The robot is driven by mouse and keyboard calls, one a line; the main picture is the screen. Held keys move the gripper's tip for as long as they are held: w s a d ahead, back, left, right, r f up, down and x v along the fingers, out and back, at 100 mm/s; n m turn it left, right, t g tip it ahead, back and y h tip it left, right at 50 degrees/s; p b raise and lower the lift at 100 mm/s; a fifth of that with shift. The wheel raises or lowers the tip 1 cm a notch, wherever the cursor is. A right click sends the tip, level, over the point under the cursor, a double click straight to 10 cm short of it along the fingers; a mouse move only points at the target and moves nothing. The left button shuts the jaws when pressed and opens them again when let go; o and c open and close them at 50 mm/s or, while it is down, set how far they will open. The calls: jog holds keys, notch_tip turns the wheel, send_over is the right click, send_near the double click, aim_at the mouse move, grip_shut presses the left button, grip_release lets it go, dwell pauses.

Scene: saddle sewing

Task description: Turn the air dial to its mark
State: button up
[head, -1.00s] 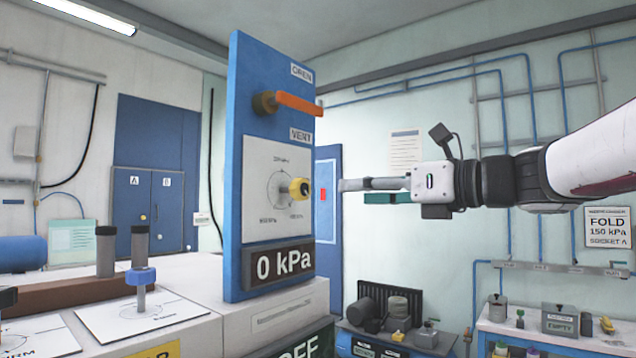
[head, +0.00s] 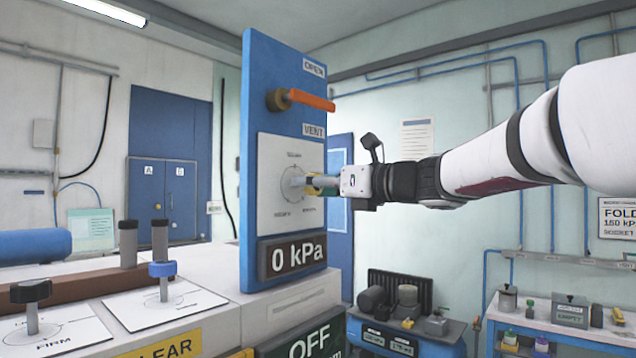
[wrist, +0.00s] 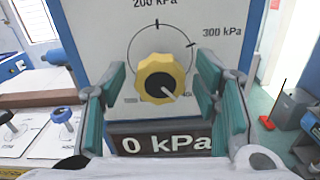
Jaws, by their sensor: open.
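The air dial is a yellow scalloped knob (wrist: 162,78) on a white scale plate (wrist: 140,45). Its white pointer aims to the lower right. Black ticks show on the ring near 200 kPa and 300 kPa. My gripper (wrist: 162,92) is open, its green-padded fingers on either side of the knob with gaps on both sides. In the head view my gripper (head: 308,184) reaches in from the right and largely hides the knob. The display (head: 292,256) below the dial reads 0 kPa.
An orange vent lever (head: 308,99) juts from the blue panel (head: 262,90) above the dial. A blue knob (head: 163,269) and a black knob (head: 31,291) stand on the bench at left. A wall sign (head: 622,222) reads FOLD 150 kPa.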

jog(key=c, duration=1.2)
